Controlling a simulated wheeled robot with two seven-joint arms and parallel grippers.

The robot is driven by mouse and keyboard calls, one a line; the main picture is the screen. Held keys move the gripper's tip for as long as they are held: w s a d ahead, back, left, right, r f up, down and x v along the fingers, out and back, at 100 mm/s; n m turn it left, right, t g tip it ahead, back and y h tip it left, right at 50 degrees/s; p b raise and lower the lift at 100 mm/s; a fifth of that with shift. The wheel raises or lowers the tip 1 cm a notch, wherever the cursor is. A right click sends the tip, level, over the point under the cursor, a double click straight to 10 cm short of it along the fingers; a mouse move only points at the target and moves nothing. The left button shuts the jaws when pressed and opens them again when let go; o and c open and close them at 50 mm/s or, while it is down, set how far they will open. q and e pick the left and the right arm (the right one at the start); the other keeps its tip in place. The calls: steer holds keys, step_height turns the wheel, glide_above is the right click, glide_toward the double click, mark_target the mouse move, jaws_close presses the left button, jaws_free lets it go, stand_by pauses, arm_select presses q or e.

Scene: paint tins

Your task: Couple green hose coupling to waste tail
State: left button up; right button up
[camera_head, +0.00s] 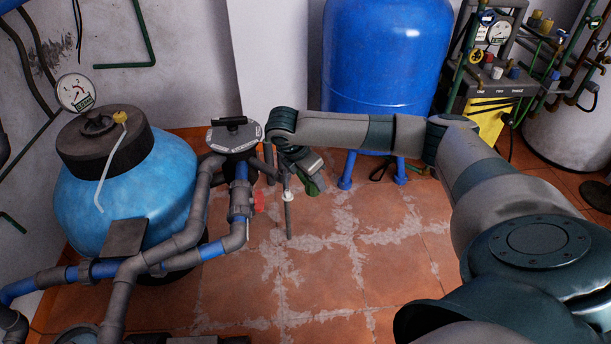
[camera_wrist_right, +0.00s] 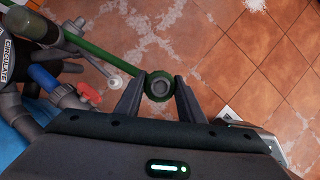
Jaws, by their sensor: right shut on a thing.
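In the head view my right gripper (camera_head: 306,178) is right of the valve head, and the coupling (camera_head: 313,187) shows as a small green patch. A green hose (camera_wrist_right: 104,58) extends up-left from the coupling in the wrist view. A thin grey pipe with a white collar (camera_head: 288,196), apparently the waste tail, stands just left of my gripper; its pale end (camera_wrist_right: 113,82) seems apart from the coupling. My left gripper is not in view.
The valve head (camera_head: 235,136), grey pipework (camera_head: 185,240) and a red handle (camera_head: 259,202) crowd the left side. A dark-blue tank (camera_head: 385,60) stands behind my arm. Tiled floor (camera_head: 340,270) is open below the gripper.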

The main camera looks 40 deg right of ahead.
steer(key=shift+s+r, duration=0.15)
steer(key=shift+s, duration=0.05)
stand_by(0.3)
steer(key=o, duration=0.5)
steer(key=c, duration=0.3)
steer(key=shift+w, duration=0.1)
